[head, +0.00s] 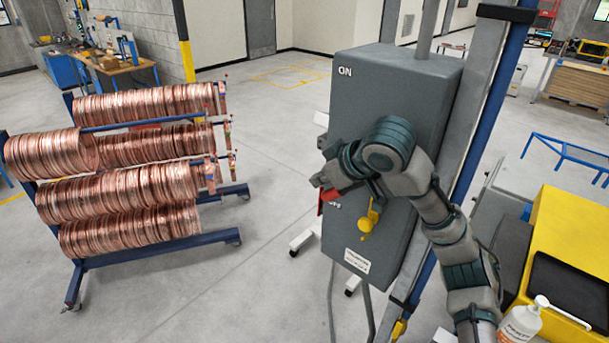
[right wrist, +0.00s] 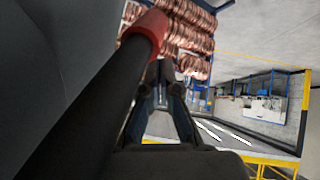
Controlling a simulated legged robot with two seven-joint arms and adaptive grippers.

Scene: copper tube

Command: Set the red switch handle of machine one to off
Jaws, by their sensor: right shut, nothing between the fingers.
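A grey switch box (head: 390,85) stands upright with "ON" lettering near its top left. The red end of the switch handle (head: 328,196) shows low on the box's left side, beside lettering that is partly hidden. My right gripper (head: 320,181) is shut and empty, just above the red end, in front of the box. In the right wrist view the handle is a black rod with a red end (right wrist: 150,30), running close along the left of my right gripper (right wrist: 165,72). I cannot tell whether they touch. My left gripper is not in view.
A yellow tag or lock (head: 370,218) hangs on the box's front. A blue rack with copper coils (head: 130,205) stands at the left. A grey and blue post (head: 475,120) stands behind the box. A yellow machine (head: 575,235) and a white bottle (head: 522,322) are at the right.

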